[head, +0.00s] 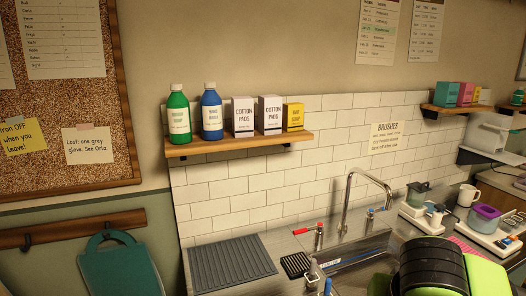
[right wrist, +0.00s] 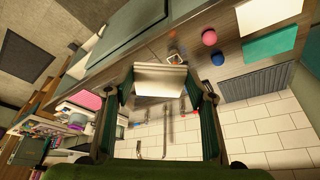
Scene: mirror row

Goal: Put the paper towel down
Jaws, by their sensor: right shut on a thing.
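My right gripper (right wrist: 168,98) shows in the right wrist view, with one dark green finger on each side of a pale, flat-faced thing. It is shut on this thing, which I take to be the paper towel (right wrist: 160,78). The paper towel is held beyond the fingertips, with the sink tap and wall tiles behind it. Whether it touches anything below cannot be told. The paper towel is not recognisable in the head view. My left gripper is not in view.
In the head view, a grey ribbed mat (head: 232,262) lies left of the sink tap (head: 352,200). A wall shelf (head: 240,143) holds bottles and boxes. Scales and a mug (head: 468,195) crowd the right. The right wrist view shows a pink ball (right wrist: 209,38) and blue ball (right wrist: 218,58).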

